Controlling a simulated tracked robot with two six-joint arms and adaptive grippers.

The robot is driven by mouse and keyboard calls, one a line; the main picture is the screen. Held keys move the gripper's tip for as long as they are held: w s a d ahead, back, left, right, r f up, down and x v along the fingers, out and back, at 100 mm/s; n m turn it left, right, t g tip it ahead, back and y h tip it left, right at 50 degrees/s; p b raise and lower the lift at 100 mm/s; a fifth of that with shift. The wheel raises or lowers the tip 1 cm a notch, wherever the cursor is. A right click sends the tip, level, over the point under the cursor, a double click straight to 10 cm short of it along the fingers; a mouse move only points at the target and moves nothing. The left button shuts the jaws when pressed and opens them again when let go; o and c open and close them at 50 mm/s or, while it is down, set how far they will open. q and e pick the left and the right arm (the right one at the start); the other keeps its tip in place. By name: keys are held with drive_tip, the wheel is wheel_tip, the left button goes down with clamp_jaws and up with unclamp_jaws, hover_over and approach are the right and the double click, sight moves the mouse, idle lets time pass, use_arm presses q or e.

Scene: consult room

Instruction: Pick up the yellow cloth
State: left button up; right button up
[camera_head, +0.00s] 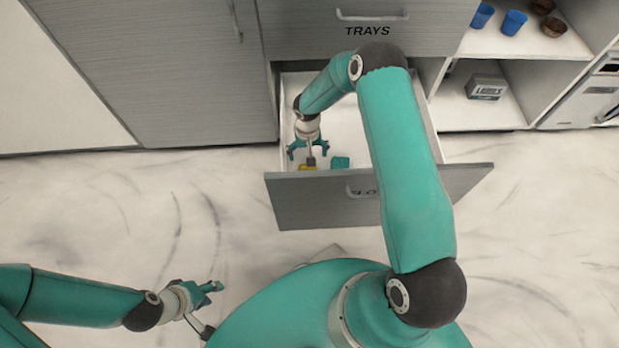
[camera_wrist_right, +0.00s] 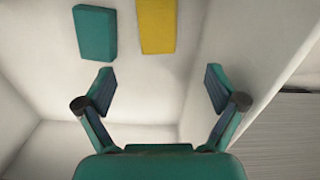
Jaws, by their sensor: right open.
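The yellow cloth (camera_head: 308,168) lies in the open drawer, near its front panel, mostly hidden by my right gripper and the drawer front in the head view. In the right wrist view the yellow cloth (camera_wrist_right: 157,26) is at the top, ahead of the fingers and not between them. A teal cloth (camera_wrist_right: 95,33) lies beside it to the left; the head view shows it to the right (camera_head: 340,162). My right gripper (camera_head: 309,150) is open and empty inside the drawer, its fingers also in the wrist view (camera_wrist_right: 160,88). My left gripper (camera_head: 215,290) is low at the left, away from the drawer.
The open drawer's front panel (camera_head: 335,213) and white side walls surround my right gripper. A closed drawer marked TRAYS (camera_head: 410,30) is above. Shelves at the right hold blue cups (camera_head: 513,22), brown bowls (camera_head: 553,27) and a grey box (camera_head: 486,88). The marbled floor is clear.

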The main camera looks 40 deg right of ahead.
wheel_tip(320, 180, down, 7)
drive_tip(key=shift+r+b, duration=0.2)
drive_tip(key=shift+b, duration=0.55)
drive_tip(key=shift+s+f+b, duration=0.2)
drive_tip(key=shift+f+b, duration=0.4)
drive_tip(key=shift+f, duration=0.75)
drive_tip(key=shift+s+f+b, duration=0.2)
drive_tip(key=shift+f+b, duration=0.35)
drive_tip(key=shift+f, duration=0.75)
drive_tip(key=c, duration=0.9)
